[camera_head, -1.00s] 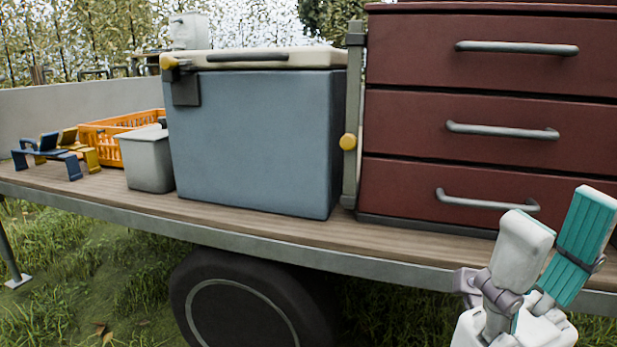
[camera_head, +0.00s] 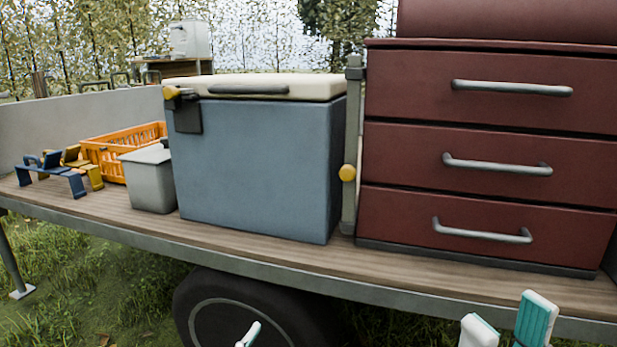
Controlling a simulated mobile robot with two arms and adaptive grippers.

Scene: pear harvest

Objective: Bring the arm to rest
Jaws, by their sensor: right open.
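My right gripper (camera_head: 508,322) shows at the bottom right edge, in front of the trailer and below its deck edge in the picture. Its two fingers, one white and one with a teal ribbed pad, stand apart with nothing between them. The rest of the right arm is out of frame. A white and teal fingertip of my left gripper (camera_head: 249,335) shows at the bottom edge, in front of the wheel. The rest of it is cut off, so its opening cannot be judged.
The trailer deck (camera_head: 270,255) carries a blue cooler (camera_head: 260,165), a red drawer cabinet (camera_head: 490,145) with its drawers shut, a grey bin (camera_head: 150,185), an orange crate (camera_head: 105,160) and small blue and yellow stands (camera_head: 65,180). A wheel (camera_head: 215,310) is below. Grass lies front left.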

